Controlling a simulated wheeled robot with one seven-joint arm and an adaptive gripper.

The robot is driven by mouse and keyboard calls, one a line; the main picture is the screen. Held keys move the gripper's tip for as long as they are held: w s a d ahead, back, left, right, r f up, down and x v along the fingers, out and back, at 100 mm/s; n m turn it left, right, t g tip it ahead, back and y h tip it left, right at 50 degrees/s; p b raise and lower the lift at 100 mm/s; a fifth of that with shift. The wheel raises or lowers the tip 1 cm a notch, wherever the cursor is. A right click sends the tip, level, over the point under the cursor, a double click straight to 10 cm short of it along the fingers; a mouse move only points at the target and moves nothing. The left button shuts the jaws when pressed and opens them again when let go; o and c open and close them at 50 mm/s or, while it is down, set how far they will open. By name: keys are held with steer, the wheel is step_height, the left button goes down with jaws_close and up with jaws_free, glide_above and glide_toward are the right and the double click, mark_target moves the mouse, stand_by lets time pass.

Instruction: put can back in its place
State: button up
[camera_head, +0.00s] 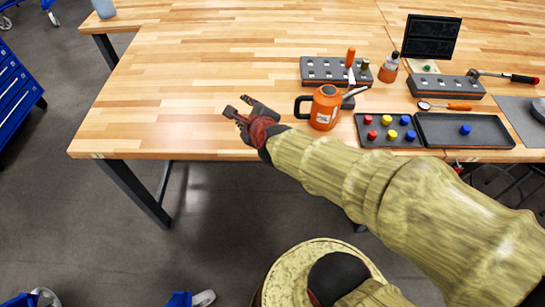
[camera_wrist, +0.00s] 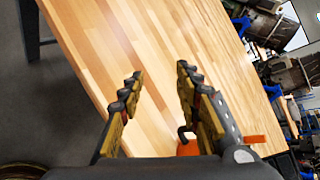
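An orange can (camera_head: 325,108) with a black handle and a spout stands upright on the wooden table, close to the front edge. Part of it also shows low in the wrist view (camera_wrist: 188,148), beyond my right finger. My gripper (camera_head: 243,112) is over the table near its front edge, to the left of the can and apart from it. In the wrist view my two fingers (camera_wrist: 160,85) are spread with only bare wood between them, so the gripper is open and empty. I cannot tell which spot is the can's place.
Behind the can is a grey holder block (camera_head: 318,72) with a screwdriver. A small bottle (camera_head: 389,68), a second block (camera_head: 447,87), a tray of coloured caps (camera_head: 389,146) and a tray with one blue cap (camera_head: 440,121) are to the right. The table's left side is clear.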

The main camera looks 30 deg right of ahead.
steer(key=s+a+r+n+g+y, duration=0.35)
steer(key=s+a+n, duration=0.45)
steer(key=n, duration=0.9)
steer(key=s+d+n+g+h, duration=0.1)
steer(key=s+d+n+g, duration=0.2)
steer(key=s+n, duration=0.8)
steer(key=shift+s+d+r, duration=0.3)
steer(key=shift+s+d, duration=0.2)
steer(key=shift+s, duration=0.35)
steer(key=shift+h, duration=0.25)
steer(key=shift+c, duration=0.5)
